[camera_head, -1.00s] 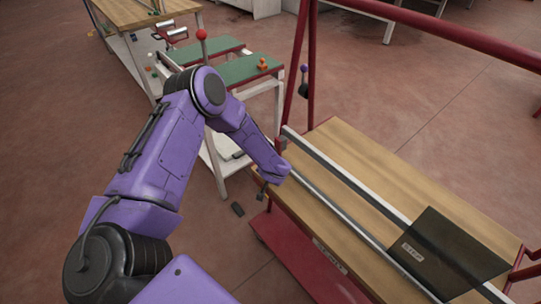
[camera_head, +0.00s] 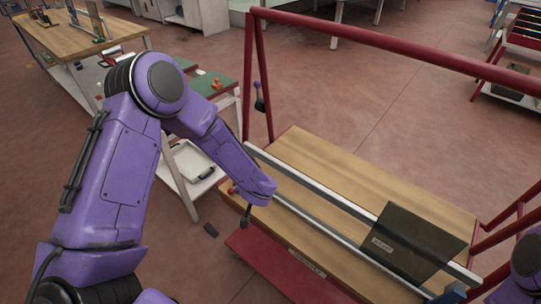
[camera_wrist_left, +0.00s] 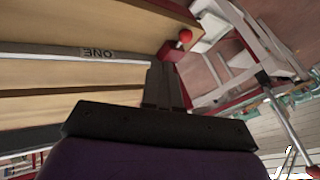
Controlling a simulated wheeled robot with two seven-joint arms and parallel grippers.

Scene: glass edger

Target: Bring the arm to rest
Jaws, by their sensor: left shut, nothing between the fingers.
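My left arm, purple with black joints, comes in from the left in the head view and bends down at the elbow. Its left gripper (camera_head: 246,217) is small and dark, pointing down by the near left corner of the wood-topped red cart (camera_head: 320,170). In the left wrist view the two dark fingers (camera_wrist_left: 163,85) lie together with nothing between them. I cannot tell whether they touch the cart. Part of my purple right arm shows at the lower right edge of the head view; its gripper is out of view.
A dark glass sheet (camera_head: 410,243) leans on the cart's metal rail. A red frame (camera_head: 390,43) rises over the cart. A white stand with green tops (camera_head: 208,85) is behind my left arm, and a wooden table (camera_head: 80,42) is at upper left. Open floor lies beyond the cart.

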